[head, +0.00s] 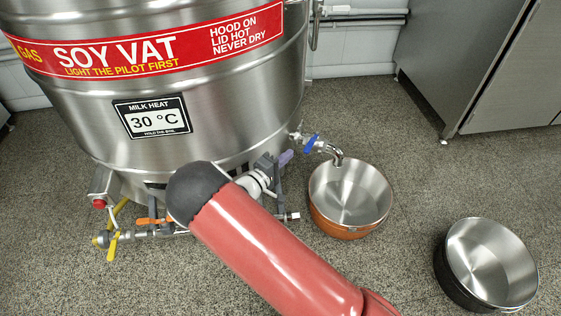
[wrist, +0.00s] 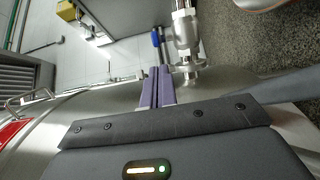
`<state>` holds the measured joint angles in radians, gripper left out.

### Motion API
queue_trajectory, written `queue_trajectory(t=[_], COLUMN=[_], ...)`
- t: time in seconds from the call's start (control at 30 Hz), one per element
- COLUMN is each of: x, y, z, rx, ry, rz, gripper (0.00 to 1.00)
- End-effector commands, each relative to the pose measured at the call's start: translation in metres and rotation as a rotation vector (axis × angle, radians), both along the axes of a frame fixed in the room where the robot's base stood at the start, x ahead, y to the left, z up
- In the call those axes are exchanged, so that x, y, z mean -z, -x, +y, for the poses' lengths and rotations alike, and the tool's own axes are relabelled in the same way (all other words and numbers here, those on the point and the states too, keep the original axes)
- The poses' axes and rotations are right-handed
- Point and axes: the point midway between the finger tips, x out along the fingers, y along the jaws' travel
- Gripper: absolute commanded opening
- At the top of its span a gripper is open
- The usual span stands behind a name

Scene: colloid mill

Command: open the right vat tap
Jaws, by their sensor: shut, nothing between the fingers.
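The steel soy vat (head: 215,100) fills the upper left of the head view. A tap with a blue lever (head: 311,143) sticks out low on its right side and ends in a curved spout (head: 336,153). No flow shows from the spout. My gripper (head: 286,157) has purple fingers, shut and empty, just left of the lever and apart from it. In the wrist view the closed fingertips (wrist: 159,72) point towards the blue lever (wrist: 155,38), with the steel tap body (wrist: 184,38) to their right. My arm hides part of the vat's base.
A copper-coloured pan (head: 346,223), empty inside, stands on the floor below the spout. A dark pan (head: 490,262) stands at the lower right. Gas pipework with orange (head: 153,221) and yellow (head: 113,243) handles runs low at the left.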

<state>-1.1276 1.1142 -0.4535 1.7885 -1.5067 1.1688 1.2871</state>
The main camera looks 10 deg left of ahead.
Motion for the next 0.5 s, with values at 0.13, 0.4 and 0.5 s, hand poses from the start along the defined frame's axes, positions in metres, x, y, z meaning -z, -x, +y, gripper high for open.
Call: queue_trajectory(t=[0.13, 0.4, 0.5], x=[0.001, 0.001, 0.0], y=[-0.022, -0.042, -0.043], z=[-0.016, -0.029, -0.03], rx=[0.002, 0.0, 0.0], ry=[0.001, 0.001, 0.0], rz=[0.0, 0.001, 0.001], gripper=[0.0, 0.0, 0.0])
